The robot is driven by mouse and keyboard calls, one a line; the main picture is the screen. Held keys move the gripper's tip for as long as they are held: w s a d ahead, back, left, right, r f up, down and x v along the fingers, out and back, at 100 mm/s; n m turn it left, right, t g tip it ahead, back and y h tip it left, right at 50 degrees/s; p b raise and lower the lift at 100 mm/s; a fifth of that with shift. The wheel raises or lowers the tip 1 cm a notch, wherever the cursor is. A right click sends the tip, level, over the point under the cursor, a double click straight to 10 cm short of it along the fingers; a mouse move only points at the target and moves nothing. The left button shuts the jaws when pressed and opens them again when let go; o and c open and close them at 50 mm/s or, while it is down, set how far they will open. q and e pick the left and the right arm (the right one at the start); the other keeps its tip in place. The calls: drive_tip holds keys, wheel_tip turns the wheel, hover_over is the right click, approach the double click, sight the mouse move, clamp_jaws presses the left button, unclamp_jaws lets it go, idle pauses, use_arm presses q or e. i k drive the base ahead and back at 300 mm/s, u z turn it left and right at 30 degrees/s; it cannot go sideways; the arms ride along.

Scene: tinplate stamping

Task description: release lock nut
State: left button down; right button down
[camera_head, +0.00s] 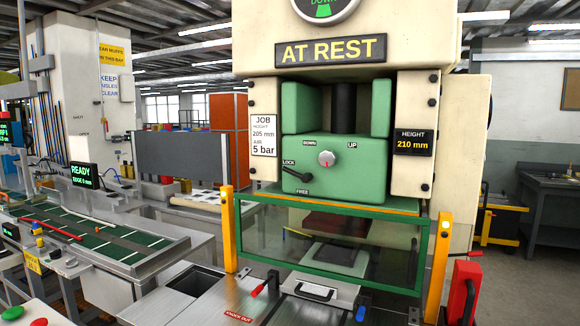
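The lock nut lever (296,173) is a small dark handle on the left of the press's green ram block (350,180). The word LOCK stands above its left end and FREE below it. The lever lies nearly level, its left end close to LOCK. A pale round dial (326,158) with a red mark sits to its right, between DOWN and UP. A job card (264,135) reads height 205 mm and 5 bar; the height display (412,142) reads 210 mm. The sign (331,50) reads AT REST. Neither of my grippers shows.
A green-framed clear guard (330,273) between yellow posts stands in front of the die area, below the ram block. A red-handled lever (260,288) and a steel table with an open bin (196,280) lie in front. A conveyor (100,240) runs at the left.

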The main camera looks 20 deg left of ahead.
sight(306, 179)
drive_tip(key=i, duration=0.9)
